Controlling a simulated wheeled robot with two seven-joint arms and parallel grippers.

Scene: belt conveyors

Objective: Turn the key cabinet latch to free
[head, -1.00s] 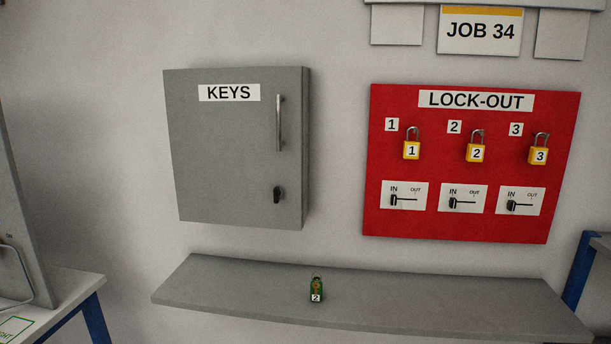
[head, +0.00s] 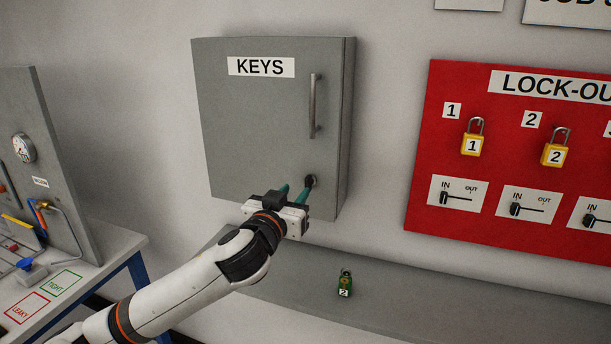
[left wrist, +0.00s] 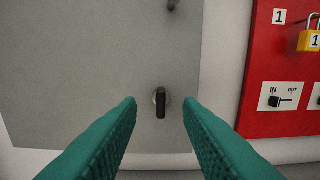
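The grey key cabinet (head: 255,120) hangs on the wall with its door closed and a KEYS label near its top. Its small black latch (head: 310,181) sits low on the right side of the door, partly behind my fingers in the head view. In the left wrist view the latch (left wrist: 160,102) points straight up and down. My left gripper (head: 294,190) is in front of the latch, its two teal fingers apart. In the left wrist view the fingers (left wrist: 160,112) stand open on either side of the latch, with gaps on both sides. My right gripper is not in view.
A vertical door handle (head: 314,106) is above the latch. A red lock-out board (head: 420,200) with yellow padlocks is to the right. A bench with a gauge panel (head: 75,190) stands at left.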

